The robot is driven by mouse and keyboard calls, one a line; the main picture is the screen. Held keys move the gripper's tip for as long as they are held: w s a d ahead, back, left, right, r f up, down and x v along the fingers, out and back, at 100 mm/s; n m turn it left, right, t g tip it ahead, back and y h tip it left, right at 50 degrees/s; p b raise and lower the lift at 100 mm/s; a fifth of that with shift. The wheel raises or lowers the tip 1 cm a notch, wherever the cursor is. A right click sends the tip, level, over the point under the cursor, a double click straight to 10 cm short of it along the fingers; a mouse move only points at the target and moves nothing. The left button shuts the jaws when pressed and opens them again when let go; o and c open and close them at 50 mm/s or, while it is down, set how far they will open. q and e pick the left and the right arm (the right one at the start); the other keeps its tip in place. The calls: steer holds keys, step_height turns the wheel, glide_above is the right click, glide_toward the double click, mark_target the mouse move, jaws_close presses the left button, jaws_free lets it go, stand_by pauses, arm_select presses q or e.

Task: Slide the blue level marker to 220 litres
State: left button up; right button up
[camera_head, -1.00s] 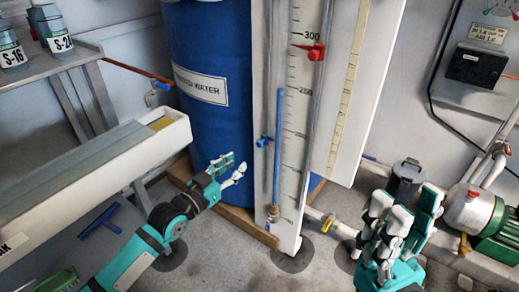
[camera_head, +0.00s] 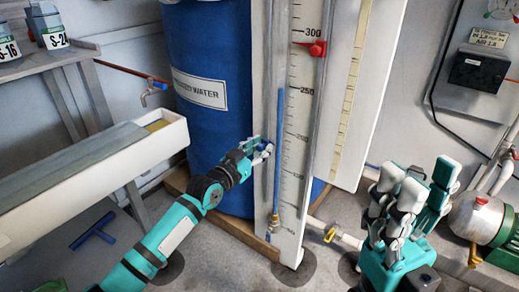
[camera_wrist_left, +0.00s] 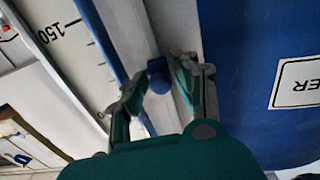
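The tall white scale board (camera_head: 297,150) carries litre marks, with 300 near the top and 250 below it. The blue level marker (camera_wrist_left: 157,75) sits on the board's left edge; in the left wrist view it lies between my left gripper's fingers (camera_wrist_left: 160,76), with gaps beside it. The gripper is open around the marker. In the head view my left gripper (camera_head: 263,148) mostly hides the marker, well below the 250 mark. My right gripper (camera_head: 412,185) is open and empty at lower right, away from the board.
A blue sight tube (camera_head: 277,150) runs up the board to about 250. A red marker (camera_head: 317,48) sits near 300. The blue water drum (camera_head: 205,125) stands just left. A white trough (camera_head: 95,180) lies left of my left arm. A pump (camera_head: 492,220) stands right.

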arm_select(q)
jaws_close()
